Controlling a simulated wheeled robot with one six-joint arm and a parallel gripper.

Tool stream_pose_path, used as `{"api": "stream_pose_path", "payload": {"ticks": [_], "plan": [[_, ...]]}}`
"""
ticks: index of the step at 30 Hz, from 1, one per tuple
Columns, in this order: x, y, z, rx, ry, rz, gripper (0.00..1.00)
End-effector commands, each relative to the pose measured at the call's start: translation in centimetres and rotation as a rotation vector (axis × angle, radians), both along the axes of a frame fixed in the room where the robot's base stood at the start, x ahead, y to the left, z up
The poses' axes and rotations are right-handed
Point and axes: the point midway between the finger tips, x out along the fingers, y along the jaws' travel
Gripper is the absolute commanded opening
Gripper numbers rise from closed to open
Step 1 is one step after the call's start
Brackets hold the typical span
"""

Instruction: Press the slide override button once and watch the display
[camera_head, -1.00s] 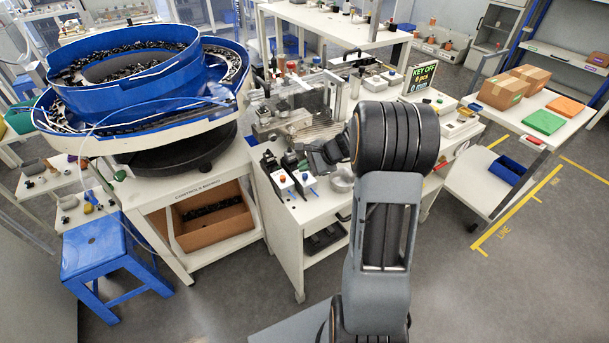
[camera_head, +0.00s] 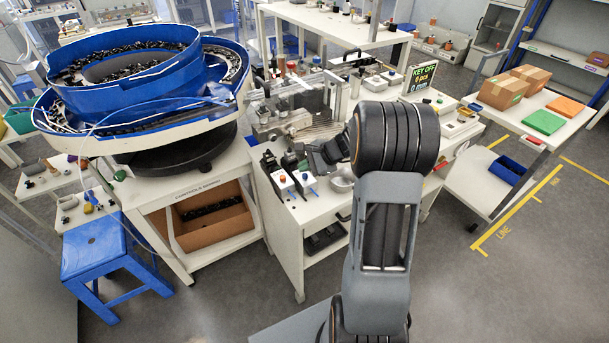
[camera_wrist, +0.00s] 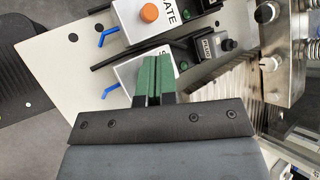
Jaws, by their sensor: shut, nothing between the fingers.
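My gripper (camera_wrist: 156,64) has its two green fingers together in the wrist view, with nothing between them. They are over a white control box (camera_wrist: 130,72) with a blue lever; its lettering is partly covered and its button is hidden behind the fingers. Beside it is another white box (camera_wrist: 133,18) with an orange button (camera_wrist: 149,13) and lettering ending in "ATE". In the head view, two white boxes stand side by side, one with an orange top (camera_head: 282,172) and one with blue (camera_head: 305,181). The display (camera_head: 421,77) reads "KEY OFF" above a small "pcs" line.
A grey box with a black knob (camera_wrist: 228,44) stands right of the white boxes in the wrist view. A metal fixture with posts (camera_wrist: 272,62) is further right. The blue feeder bowl (camera_head: 130,70) is left of the bench in the head view.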

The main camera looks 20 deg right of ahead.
Motion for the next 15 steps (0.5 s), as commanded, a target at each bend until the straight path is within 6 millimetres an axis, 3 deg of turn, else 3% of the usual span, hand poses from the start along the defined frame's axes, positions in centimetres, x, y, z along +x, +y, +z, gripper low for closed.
{"api": "stream_pose_path", "payload": {"ticks": [15], "plan": [[0.02, -0.01, -0.91, 0.0, 0.0, 0.0, 0.0]]}}
